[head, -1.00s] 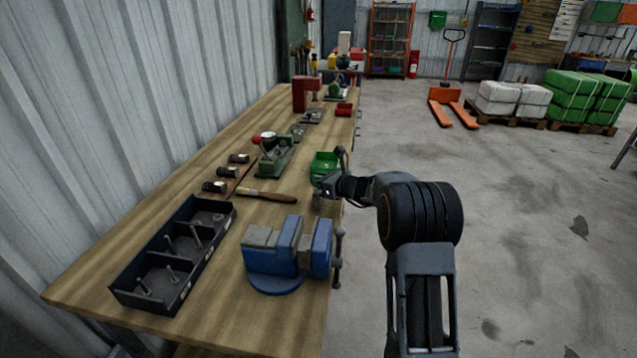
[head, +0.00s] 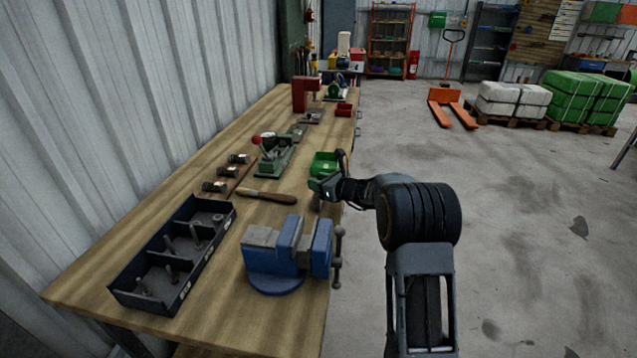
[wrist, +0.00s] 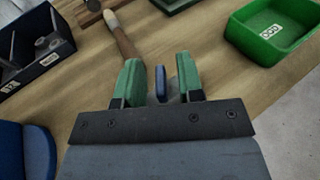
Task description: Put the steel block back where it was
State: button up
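My gripper (head: 318,187) is over the front edge of the bench, just in front of the green bin (head: 325,162). In the wrist view its two green fingers (wrist: 160,82) stand apart. A narrow blue piece (wrist: 160,84) with some grey beside it shows between them; I cannot tell whether it is gripped. A small grey shape (head: 316,203) shows just below the fingers in the head view, and I cannot tell whether it is the steel block. The blue vise (head: 285,262) is nearer on the bench. I cannot clearly make out the steel block.
A black divided tray (head: 180,290) with upright pins stands at the near left. The near bench strip (head: 225,325) is bare, and the floor to the right is open.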

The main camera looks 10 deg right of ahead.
jog(key=v, duration=1.2)
jog(key=shift+b, duration=0.35)
jog(key=shift+s, duration=0.15)
